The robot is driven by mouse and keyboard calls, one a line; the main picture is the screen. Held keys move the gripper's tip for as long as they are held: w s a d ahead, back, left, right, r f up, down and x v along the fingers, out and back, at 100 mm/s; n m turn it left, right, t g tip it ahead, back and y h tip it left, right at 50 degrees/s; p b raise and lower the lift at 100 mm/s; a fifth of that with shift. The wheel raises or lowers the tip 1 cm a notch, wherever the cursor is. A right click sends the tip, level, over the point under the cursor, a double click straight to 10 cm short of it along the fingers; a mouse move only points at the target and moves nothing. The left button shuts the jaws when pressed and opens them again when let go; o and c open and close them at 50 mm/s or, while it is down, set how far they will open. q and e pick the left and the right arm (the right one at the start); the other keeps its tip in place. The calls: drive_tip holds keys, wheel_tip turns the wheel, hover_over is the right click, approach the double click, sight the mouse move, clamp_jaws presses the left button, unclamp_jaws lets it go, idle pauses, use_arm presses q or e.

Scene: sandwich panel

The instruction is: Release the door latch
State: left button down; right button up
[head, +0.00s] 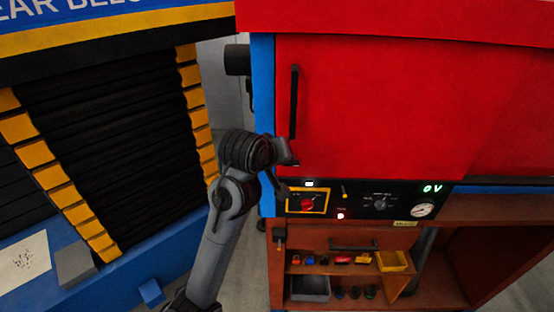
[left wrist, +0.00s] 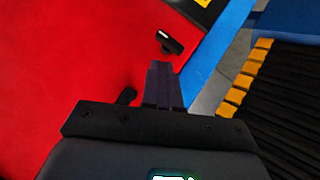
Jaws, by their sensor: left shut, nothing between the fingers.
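The red door (head: 380,110) has a black vertical handle (head: 294,102) near its left edge. In the left wrist view a small black piece with a white mark (left wrist: 169,42), possibly the latch, sits on the red door (left wrist: 60,70) near the blue frame (left wrist: 215,55). It lies just beyond my left gripper (left wrist: 160,65), whose fingers are shut and empty. I cannot tell whether they touch it. In the head view my left gripper (head: 281,188) is at the door's lower left corner, below the handle, and the arm covers that corner. My right gripper is not in view.
Below the door is a black control panel (head: 360,215) with a red knob (head: 307,204) on a yellow plate and a gauge (head: 423,210). A black shutter with yellow blocks (head: 110,130) stands to the left.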

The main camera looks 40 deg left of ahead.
use_arm(q)
drive_tip(key=shift+b+v, duration=0.3)
drive_tip(key=shift+v, duration=1.7)
drive_tip(key=s+d+f+m+g+p, duration=0.15)
drive_tip(key=s+f, duration=0.25)
drive_tip(key=f, duration=0.5)
drive_tip(key=s+d+f+g+p, duration=0.1)
drive_tip(key=s+f+g, duration=0.2)
drive_tip(key=s+f, duration=0.35)
drive_tip(key=s+d+f+g+p, duration=0.1)
drive_tip(key=s+f+g, duration=0.15)
drive_tip(key=f, duration=0.85)
drive_tip(key=s+d+f+m+g+h+p, duration=0.1)
drive_tip(key=s+d+f+m, duration=0.15)
drive_tip(key=s, duration=0.55)
drive_tip(key=s+d+f+m+p, duration=0.15)
drive_tip(key=s+f, duration=0.25)
drive_tip(key=s, duration=0.4)
drive_tip(key=r+m, duration=0.1)
drive_tip(key=m, duration=0.1)
drive_tip(key=d+r+m+t, duration=0.1)
drive_tip(key=d+r+m, duration=0.1)
drive_tip(key=m, duration=0.1)
drive_tip(key=shift+s+d+m+t+h, duration=0.15)
drive_tip(key=shift+d+m+t+h, duration=0.15)
drive_tip(key=shift+m+h, duration=0.1)
